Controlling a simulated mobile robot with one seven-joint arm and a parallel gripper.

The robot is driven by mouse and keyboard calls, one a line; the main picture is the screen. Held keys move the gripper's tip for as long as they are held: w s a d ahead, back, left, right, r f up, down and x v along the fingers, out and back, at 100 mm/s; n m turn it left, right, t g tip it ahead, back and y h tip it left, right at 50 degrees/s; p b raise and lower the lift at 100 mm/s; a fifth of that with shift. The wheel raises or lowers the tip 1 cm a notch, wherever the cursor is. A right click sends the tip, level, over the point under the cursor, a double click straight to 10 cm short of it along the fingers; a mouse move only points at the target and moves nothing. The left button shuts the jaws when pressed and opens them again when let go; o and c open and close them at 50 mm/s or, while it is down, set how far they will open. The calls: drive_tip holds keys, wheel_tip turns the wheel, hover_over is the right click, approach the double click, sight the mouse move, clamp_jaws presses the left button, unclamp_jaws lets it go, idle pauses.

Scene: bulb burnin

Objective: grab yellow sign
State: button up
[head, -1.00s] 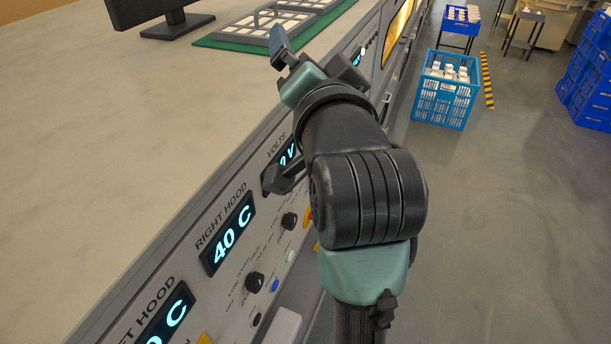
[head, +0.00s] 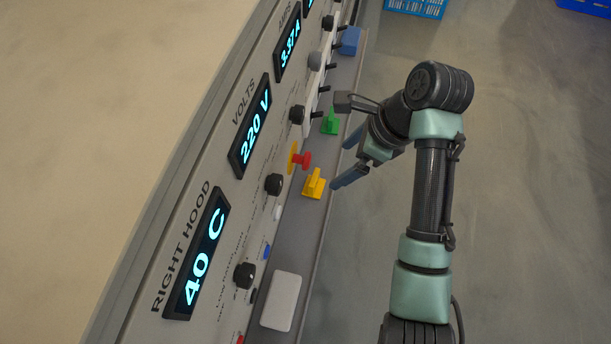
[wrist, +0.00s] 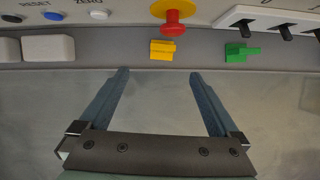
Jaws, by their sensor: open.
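The yellow sign (head: 313,184) is a small upright yellow piece on a base, standing on the narrow grey ledge below the control panel. In the wrist view the yellow sign (wrist: 163,50) is ahead of the fingertips, a little left of the midline between them. My gripper (head: 342,163) is open and empty, just off the ledge to the right of the sign. In the wrist view my gripper (wrist: 158,74) shows both fingers spread wide, with nothing between them and not touching the sign.
A green sign (head: 331,122) stands farther along the ledge (head: 290,243). A red emergency button (head: 304,160) juts from the panel close to the yellow sign. A white block (head: 282,300) and a blue block (head: 350,41) also sit on the ledge. Open floor lies to the right.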

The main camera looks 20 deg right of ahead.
sight(317, 181)
drive_tip(key=b+x, duration=0.3)
drive_tip(key=x, duration=1)
drive_tip(key=shift+w+d+f, duration=0.1)
drive_tip(key=shift+w+f, duration=0.15)
drive_tip(key=c, duration=1.4)
